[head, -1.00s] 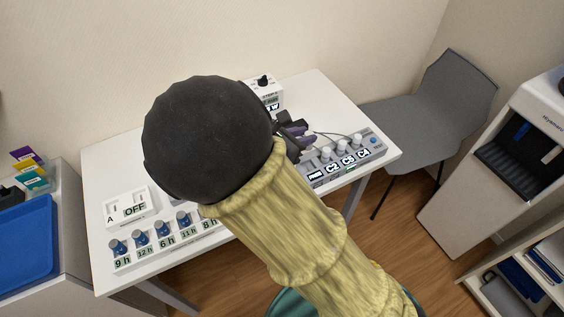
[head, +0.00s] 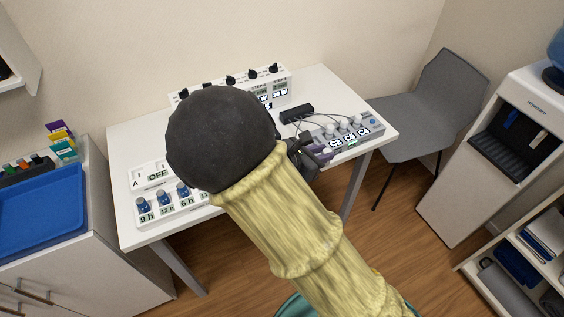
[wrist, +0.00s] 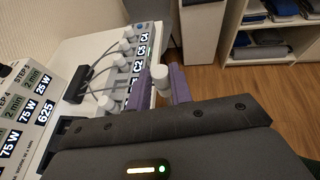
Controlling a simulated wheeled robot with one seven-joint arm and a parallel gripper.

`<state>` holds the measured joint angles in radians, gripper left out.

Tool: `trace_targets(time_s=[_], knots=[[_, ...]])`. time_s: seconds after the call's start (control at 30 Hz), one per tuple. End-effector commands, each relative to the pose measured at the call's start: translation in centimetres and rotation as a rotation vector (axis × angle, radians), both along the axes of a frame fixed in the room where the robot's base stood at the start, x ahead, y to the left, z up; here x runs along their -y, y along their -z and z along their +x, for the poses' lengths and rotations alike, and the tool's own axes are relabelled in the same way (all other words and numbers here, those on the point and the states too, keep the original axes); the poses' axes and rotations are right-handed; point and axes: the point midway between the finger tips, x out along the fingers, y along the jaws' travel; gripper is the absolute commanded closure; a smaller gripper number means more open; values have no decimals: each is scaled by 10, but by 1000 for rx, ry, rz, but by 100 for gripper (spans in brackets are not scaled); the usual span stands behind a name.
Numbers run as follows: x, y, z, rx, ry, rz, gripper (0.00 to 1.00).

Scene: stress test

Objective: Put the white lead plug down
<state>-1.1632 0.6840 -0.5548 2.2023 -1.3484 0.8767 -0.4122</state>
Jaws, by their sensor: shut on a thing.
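A white lead plug (wrist: 160,76) is between the two purple fingers of my gripper (wrist: 160,86) in the wrist view. My gripper is shut on it. In the head view my gripper (head: 319,152) is by the left front end of a grey lead panel (head: 366,129); the held plug is not clear there. Several other white plugs with dark cables stand along this panel (wrist: 142,56) in the wrist view, beside labels such as C2, C3 and C4. The held plug appears apart from them. I cannot tell its height above the table.
Cables run to a black box (head: 297,113) on the white table (head: 326,82). A panel with black knobs (head: 282,80) stands behind. A timer board with blue knobs (head: 163,212) is at left. A grey chair (head: 420,112) is right of the table. My arm hides the table's middle.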

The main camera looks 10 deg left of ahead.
Motion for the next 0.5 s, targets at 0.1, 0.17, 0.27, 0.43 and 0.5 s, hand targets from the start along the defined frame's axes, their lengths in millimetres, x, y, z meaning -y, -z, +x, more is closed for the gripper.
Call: trace_targets(time_s=[0.1, 0.17, 0.27, 0.43, 0.5], knots=[[14, 16, 4, -1, 9, -7, 100], [19, 23, 5, -2, 9, -7, 100], [31, 37, 7, 0, 16, -7, 100], [53, 63, 8, -2, 31, -9, 100], [65, 76, 7, -4, 39, -9, 100]])
